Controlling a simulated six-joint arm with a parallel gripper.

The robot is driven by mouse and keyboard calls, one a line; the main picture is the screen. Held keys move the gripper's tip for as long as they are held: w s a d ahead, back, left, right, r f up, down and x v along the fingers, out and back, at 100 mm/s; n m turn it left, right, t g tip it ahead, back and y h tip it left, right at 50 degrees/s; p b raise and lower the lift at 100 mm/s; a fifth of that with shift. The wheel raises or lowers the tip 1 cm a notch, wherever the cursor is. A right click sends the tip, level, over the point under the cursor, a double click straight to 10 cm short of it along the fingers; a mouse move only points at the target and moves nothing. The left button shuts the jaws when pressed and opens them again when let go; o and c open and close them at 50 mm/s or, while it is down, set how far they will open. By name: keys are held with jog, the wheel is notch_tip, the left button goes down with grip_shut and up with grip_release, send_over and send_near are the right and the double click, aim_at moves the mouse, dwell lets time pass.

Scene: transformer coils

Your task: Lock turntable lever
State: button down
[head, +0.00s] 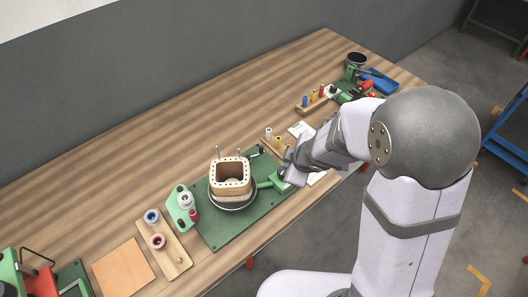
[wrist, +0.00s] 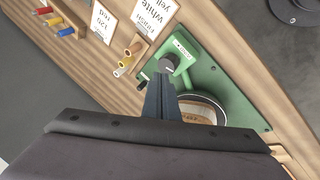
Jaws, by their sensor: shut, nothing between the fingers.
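The turntable (head: 233,207) is a dark round disc on a green base plate (head: 226,238). It carries a tan, square coil former (head: 231,187) with holes around its rim. A green lever unit (head: 270,182) sits at the right side of the turntable. In the wrist view the green lever (wrist: 184,56) shows a white label and a dark round knob (wrist: 168,65). My gripper (wrist: 161,82) is shut and empty, its fingertips by the knob; I cannot tell whether they touch it. In the head view my gripper (head: 286,174) is partly hidden by my arm. The turntable edge (wrist: 210,98) is partly covered in the wrist view.
Small spools (head: 268,134) and white label cards (wrist: 146,18) lie beside the plate. A wooden board with spools (head: 157,241) is at the left. A coloured spool rack (head: 313,100) and a blue tray (head: 379,81) are farther back. Bare table lies behind the plate.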

jog(key=a, duration=0.1)
jog(key=a+r+n+y, duration=0.1)
jog(key=a, duration=0.1)
jog(key=a+y, duration=0.1)
jog(key=shift+a+r, duration=0.3)
jog(key=b+x, duration=0.4)
jog(key=x, duration=0.6)
jog(key=shift+w+a+f, duration=0.1)
jog(key=shift+a+f, duration=0.05)
jog(key=shift+f, duration=0.15)
jog(key=shift+w+r+p, duration=0.45)
jog(key=shift+w+p, duration=0.5)
jog(key=shift+p, duration=0.05)
jog(key=shift+w+f+p, duration=0.15)
jog(key=shift+w+p, duration=0.35)
jog(key=shift+w, duration=0.45)
